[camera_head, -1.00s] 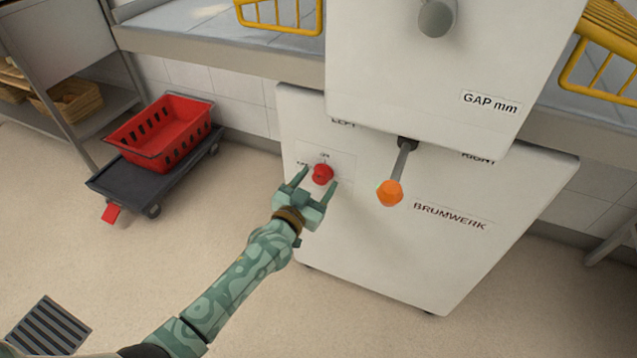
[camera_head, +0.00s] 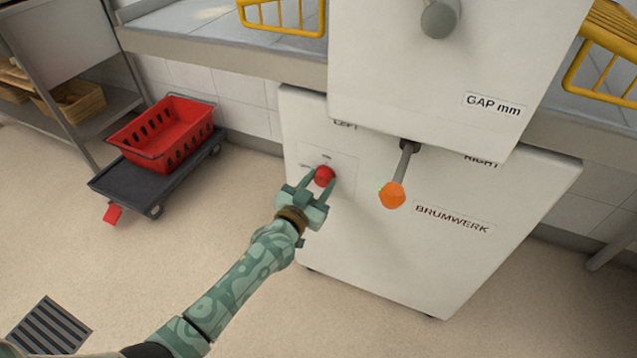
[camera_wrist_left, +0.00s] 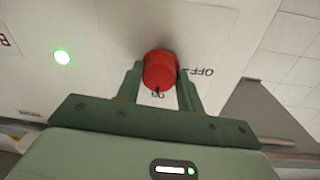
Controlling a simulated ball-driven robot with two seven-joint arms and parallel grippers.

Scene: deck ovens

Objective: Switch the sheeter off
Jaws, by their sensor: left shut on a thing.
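The sheeter (camera_head: 365,245) is a white machine marked BRUMWERK. Its red rotary switch (camera_head: 325,175) sits on a label plate at the left of the lower front panel. My left gripper (camera_head: 315,182) is shut on the red switch, a finger on each side. In the left wrist view the red switch (camera_wrist_left: 160,71) is between the fingers of my left gripper (camera_wrist_left: 160,88). The word OFF is printed to its right there, and ON shows just below it, partly covered. A lit green lamp (camera_wrist_left: 62,57) is to the left. My right gripper is not in view.
An orange-knobbed lever (camera_head: 391,194) hangs from the upper housing, right of the switch. A grey knob (camera_head: 440,18) is above. A red crate (camera_head: 160,135) stands on a dark dolly (camera_head: 150,185) at left. The floor between is clear.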

